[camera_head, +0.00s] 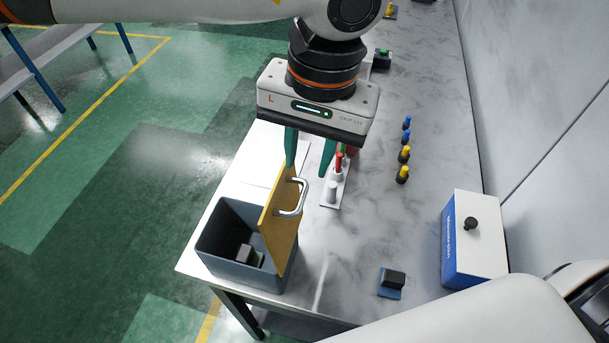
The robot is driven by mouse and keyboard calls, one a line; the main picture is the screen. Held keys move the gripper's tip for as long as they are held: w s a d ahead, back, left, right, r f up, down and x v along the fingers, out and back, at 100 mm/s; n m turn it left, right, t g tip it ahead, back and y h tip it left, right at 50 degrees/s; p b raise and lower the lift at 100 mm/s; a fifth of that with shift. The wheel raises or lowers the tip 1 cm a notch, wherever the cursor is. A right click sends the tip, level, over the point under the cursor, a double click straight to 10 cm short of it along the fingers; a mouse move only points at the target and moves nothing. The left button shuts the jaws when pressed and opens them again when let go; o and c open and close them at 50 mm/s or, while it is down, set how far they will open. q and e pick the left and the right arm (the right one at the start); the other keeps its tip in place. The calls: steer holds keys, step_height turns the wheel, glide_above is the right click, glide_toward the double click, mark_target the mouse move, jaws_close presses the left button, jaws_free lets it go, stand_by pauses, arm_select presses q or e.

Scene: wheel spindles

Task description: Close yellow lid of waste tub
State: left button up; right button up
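The waste tub (225,270) is a dark grey open box at the near left corner of the table. Its yellow lid (277,232) stands raised, roughly upright, along the tub's right side. A silver handle (297,198) sticks out from the lid's right face. A grey block and a small greenish piece lie inside the tub. My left gripper (309,165), marked L, is above the lid's upper end. Its two green fingers are apart, one by the lid's top edge and one to the right of the lid. I cannot tell whether a finger touches the lid. My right gripper is not in view.
A white holder (331,192) with red-topped pegs stands just right of the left gripper. Several blue and yellow knobs (404,154) stand in a row farther right. A blue and white box (474,240) and a small dark block (392,281) are at the right. My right arm covers the lower right.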

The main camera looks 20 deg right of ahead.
mark_target(302, 193)
arm_select(q)
steer(key=f, duration=0.4)
steer(key=f+p, duration=0.1)
steer(key=f, duration=0.1)
steer(key=shift+w+a+f, duration=0.15)
steer(key=shift+a, duration=0.1)
steer(key=shift+c, duration=0.2)
jaws_close()
